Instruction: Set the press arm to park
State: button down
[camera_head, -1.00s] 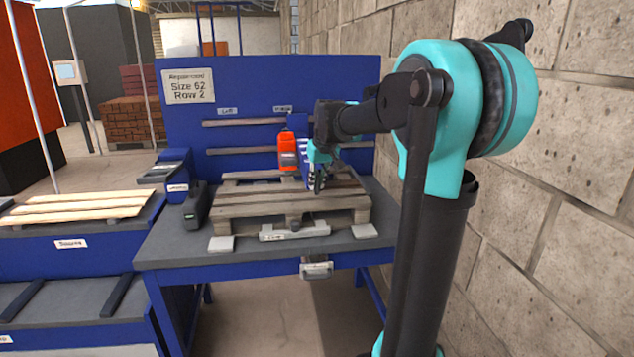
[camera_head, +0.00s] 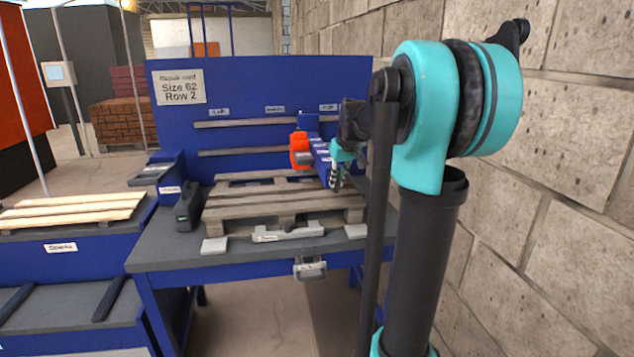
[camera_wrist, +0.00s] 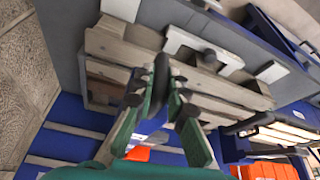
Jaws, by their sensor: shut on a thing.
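The press arm (camera_head: 318,152) is a blue arm with an orange head (camera_head: 300,150), set on the rails of the blue back panel. In the head view it stands between the middle and right labels, above the right part of the pallet. My gripper (camera_head: 336,175) is at the near end of the press arm, shut on it. In the wrist view my gripper (camera_wrist: 160,90) has its fingers closed around a dark upright piece, which seems to be the arm's handle. The exact grip is partly hidden by the fingers.
A wooden pallet (camera_head: 285,204) lies on the grey bench (camera_head: 165,253) under the arm. A pale bracket (camera_head: 288,232) sits at its front edge. A dark device (camera_head: 188,207) stands left of it. A stone wall (camera_head: 545,190) bounds the right.

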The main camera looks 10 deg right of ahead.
jog(key=d, duration=2.4)
jog(key=shift+d, duration=0.3)
jog(key=c, duration=1.7)
grip_release()
jog(key=shift+d, duration=0.15)
jog(key=shift+o, duration=0.8)
jog(key=a+v, duration=0.1)
jog(key=v, duration=1.1)
jog(key=shift+d, duration=0.4)
